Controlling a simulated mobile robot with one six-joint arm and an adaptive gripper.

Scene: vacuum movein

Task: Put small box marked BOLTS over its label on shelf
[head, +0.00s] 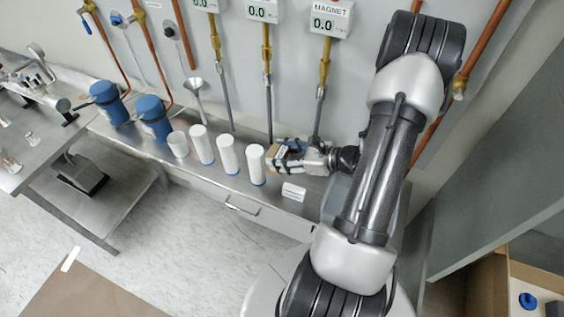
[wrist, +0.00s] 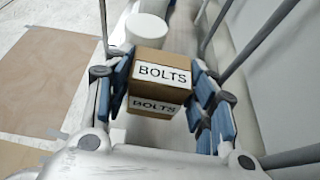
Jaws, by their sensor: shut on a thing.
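The small cardboard box marked BOLTS (wrist: 163,57) is between the blue-padded fingers of my gripper (wrist: 162,92) in the wrist view. BOLTS shows in black on white on two of its faces. In the head view my gripper (head: 284,154) is shut on the tan box (head: 270,161), just right of the rightmost white cylinder. They are over the metal shelf (head: 215,180); I cannot tell whether the box touches it. A small white card (head: 293,191) stands near the shelf's front edge, below and right of the box. Its text is too small to read.
Several white cylinders (head: 228,154) stand in a row left of my gripper, the closest beside the box. Vertical rods with gauges (head: 329,22) rise behind. Blue containers (head: 154,117) and a funnel (head: 195,86) are farther left. An open carton (head: 490,285) is at lower right.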

